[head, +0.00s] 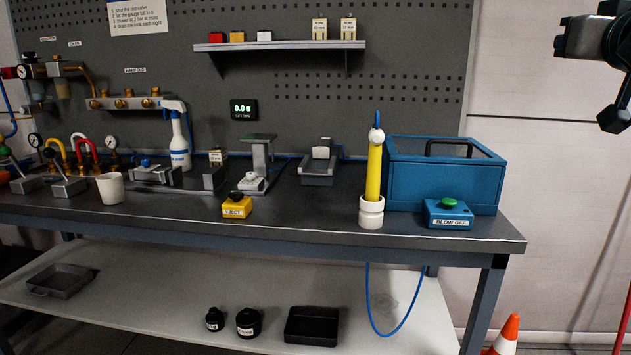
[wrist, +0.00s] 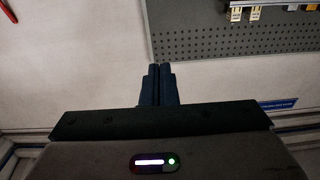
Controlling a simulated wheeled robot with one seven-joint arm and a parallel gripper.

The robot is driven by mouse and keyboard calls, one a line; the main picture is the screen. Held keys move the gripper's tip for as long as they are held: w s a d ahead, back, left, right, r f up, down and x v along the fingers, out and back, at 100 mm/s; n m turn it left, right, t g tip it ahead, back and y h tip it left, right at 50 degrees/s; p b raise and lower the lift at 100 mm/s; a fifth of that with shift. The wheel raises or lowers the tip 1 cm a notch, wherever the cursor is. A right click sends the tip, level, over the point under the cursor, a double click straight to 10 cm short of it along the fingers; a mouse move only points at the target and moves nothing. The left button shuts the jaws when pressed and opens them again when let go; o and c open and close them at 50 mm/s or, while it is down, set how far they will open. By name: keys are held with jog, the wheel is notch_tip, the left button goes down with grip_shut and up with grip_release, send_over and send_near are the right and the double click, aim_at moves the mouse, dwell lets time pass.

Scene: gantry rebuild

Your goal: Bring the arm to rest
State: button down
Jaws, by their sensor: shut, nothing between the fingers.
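My gripper (wrist: 161,68) shows in the wrist view with its two dark fingers together and nothing between them. It points toward the wall and the edge of the grey pegboard (wrist: 220,32). In the head view, part of my arm (head: 590,40) hangs at the upper right, in front of the pale wall and clear of the bench. The fingertips cannot be made out in the head view.
The dark workbench (head: 300,225) carries a blue box (head: 440,180), a blue blow-off button (head: 448,213), a yellow eject button (head: 237,207), a yellow tool in a white holder (head: 371,212) and a white cup (head: 110,188). An orange cone (head: 507,335) stands at the lower right.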

jog(key=w+a+f+n+g+y+p, duration=0.1)
jog(key=a+f+g+y+p, duration=0.45)
jog(key=a+f+p, duration=0.75)
jog(key=s+a+f+g+h+p, duration=0.1)
jog(key=s+a+f+g+p, duration=0.3)
jog(key=s+f, duration=0.3)
jog(key=s+a+f+g+h+p, duration=0.2)
jog(key=s+a+f+g+p, duration=0.2)
jog(key=s+f+g+p, duration=0.1)
jog(key=s+f+g, duration=0.1)
jog(key=s+f, duration=0.1)
jog(key=s, duration=0.1)
jog(key=shift+s+f+n+p, duration=0.15)
jog(key=shift+s+n+p, duration=0.15)
jog(key=shift+s+p, duration=0.1)
